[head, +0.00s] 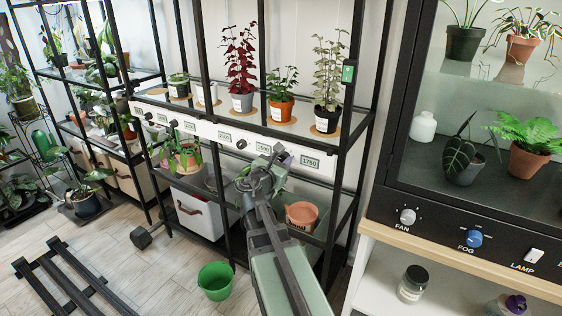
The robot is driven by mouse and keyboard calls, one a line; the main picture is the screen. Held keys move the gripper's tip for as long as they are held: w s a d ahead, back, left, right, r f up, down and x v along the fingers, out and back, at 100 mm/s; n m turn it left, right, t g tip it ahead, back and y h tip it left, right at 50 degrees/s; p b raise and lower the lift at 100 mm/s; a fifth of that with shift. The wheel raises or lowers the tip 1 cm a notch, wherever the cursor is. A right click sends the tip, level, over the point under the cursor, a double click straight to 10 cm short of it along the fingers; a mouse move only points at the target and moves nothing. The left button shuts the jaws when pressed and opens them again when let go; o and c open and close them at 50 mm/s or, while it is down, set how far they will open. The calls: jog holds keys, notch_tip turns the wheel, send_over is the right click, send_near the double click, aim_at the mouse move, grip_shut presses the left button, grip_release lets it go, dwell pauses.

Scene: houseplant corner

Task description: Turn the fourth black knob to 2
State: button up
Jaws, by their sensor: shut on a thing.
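A white panel (206,131) along the front of the middle rack's shelf carries black knobs between number labels. Small black knobs show toward its left end (148,116), a little further right (174,123), and between the 1250 and 1500 labels (241,144). My gripper (279,154) is at the panel between the 1500 label (262,147) and the 1750 label (310,162). The knob's pointer and scale cannot be read.
Potted plants, including a red-leaved one (240,65), stand on the shelf just above the panel. A terracotta pot (301,215) sits below. A green bucket (215,281) is on the floor. A dark cabinet with a fan knob (407,216) and a blue fog knob (473,238) stands right.

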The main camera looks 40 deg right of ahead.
jog(key=shift+m, duration=0.5)
jog(key=m, duration=0.7)
jog(key=shift+m+h+b, duration=0.3)
jog(key=m, duration=0.3)
jog(key=shift+w+m+g, duration=0.1)
jog(key=shift+m+g, duration=0.2)
jog(key=shift+m, duration=2)
jog(key=o, duration=0.9)
jog(key=shift+o, duration=0.2)
